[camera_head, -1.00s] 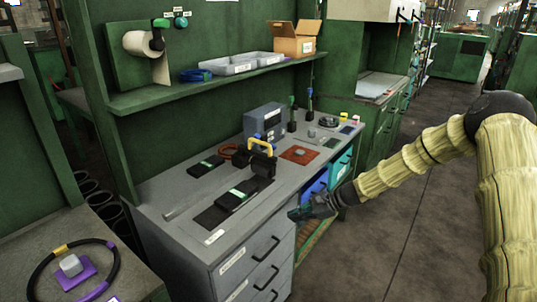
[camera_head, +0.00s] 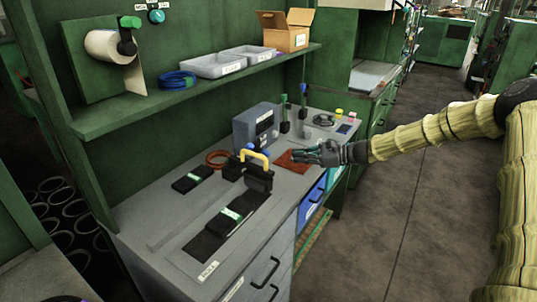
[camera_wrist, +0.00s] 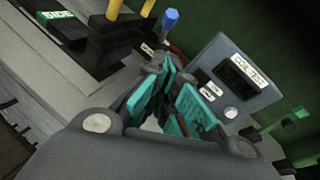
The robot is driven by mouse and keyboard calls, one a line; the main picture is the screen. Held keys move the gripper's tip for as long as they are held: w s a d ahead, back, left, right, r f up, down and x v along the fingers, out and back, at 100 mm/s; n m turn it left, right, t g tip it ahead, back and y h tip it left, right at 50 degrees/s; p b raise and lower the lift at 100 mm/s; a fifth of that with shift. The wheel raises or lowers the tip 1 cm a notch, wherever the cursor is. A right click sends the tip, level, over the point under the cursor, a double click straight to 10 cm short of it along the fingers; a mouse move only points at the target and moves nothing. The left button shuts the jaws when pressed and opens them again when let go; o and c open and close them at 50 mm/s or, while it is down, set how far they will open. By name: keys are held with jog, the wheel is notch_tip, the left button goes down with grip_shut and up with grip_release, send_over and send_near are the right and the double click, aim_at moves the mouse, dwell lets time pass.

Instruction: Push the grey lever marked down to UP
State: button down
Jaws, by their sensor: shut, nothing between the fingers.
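I cannot make out for certain a grey lever or an UP marking. Upright levers stand at the back of the bench, one with a green top (camera_head: 285,101) and one with a blue top (camera_head: 303,90). A grey box (camera_head: 256,126) stands left of them; in the wrist view this box (camera_wrist: 235,68) reads COIL TEST and has small labels and a round white button. My gripper (camera_head: 298,154) is shut and empty, above the bench near the orange-brown mat (camera_head: 288,165). In the wrist view its teal-padded fingers (camera_wrist: 172,88) point toward the box.
Black pieces with green labels (camera_head: 230,216) lie on the grey bench (camera_head: 180,215). The shelf (camera_head: 200,93) above holds trays and a carton. Open floor lies right.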

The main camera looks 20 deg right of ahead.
jog(key=r+p+x, duration=0.2)
jog(key=p+x, duration=0.2)
jog(key=x, duration=0.9)
jog(key=shift+w+a, duration=0.35)
jog(key=shift+w+f, duration=0.1)
jog(key=shift+f, duration=0.15)
jog(key=shift+r, duration=0.2)
